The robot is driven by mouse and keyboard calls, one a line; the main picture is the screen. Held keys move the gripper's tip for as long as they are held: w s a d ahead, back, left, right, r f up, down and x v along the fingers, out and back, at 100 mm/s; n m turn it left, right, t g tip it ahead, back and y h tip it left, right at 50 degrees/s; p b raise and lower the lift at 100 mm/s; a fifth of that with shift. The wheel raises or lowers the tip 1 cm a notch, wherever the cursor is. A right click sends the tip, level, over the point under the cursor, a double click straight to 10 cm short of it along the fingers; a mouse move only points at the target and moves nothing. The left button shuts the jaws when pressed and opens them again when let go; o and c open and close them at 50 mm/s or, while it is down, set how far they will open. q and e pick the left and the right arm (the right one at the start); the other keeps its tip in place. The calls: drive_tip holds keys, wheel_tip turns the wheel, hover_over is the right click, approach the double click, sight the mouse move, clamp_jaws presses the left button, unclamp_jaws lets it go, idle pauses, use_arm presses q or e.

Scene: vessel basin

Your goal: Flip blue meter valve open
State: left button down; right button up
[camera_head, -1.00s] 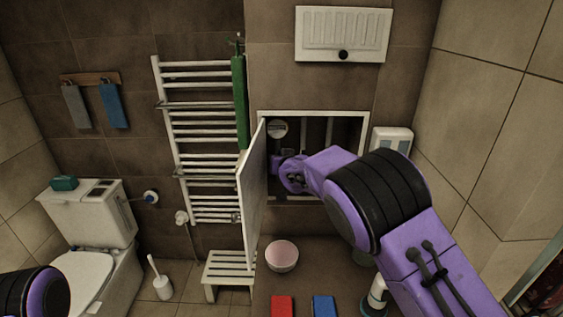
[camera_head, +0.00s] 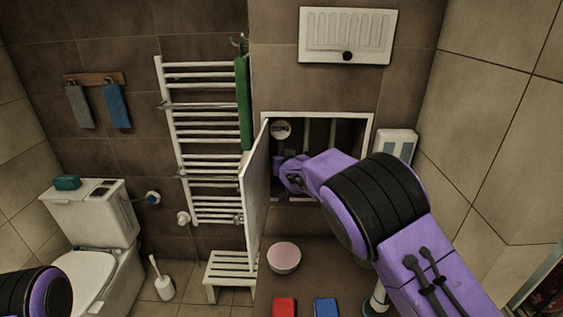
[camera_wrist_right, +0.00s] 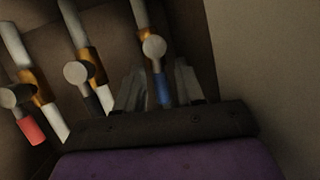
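In the right wrist view, the blue valve handle (camera_wrist_right: 163,92) hangs below a round grey cap on the rightmost pipe. My right gripper (camera_wrist_right: 158,84) is open, with one finger on each side of the blue handle. Gaps show beside the handle; whether either finger touches it I cannot tell. In the head view, my right wrist reaches into the open wall cabinet (camera_head: 318,115), and the fingers and valve are not clear there. My left gripper is out of view; only part of the left arm shows at lower left.
A red handle (camera_wrist_right: 30,128) and a dark handle (camera_wrist_right: 92,102) hang on the neighbouring pipes. The cabinet door (camera_head: 256,190) stands open on the left, close to my right wrist. A round white meter (camera_head: 280,130) is inside. A pink bowl (camera_head: 284,257) is below.

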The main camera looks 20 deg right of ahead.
drive_tip(key=b+v, duration=0.4)
drive_tip(key=v, duration=0.6)
drive_tip(key=shift+s, duration=0.25)
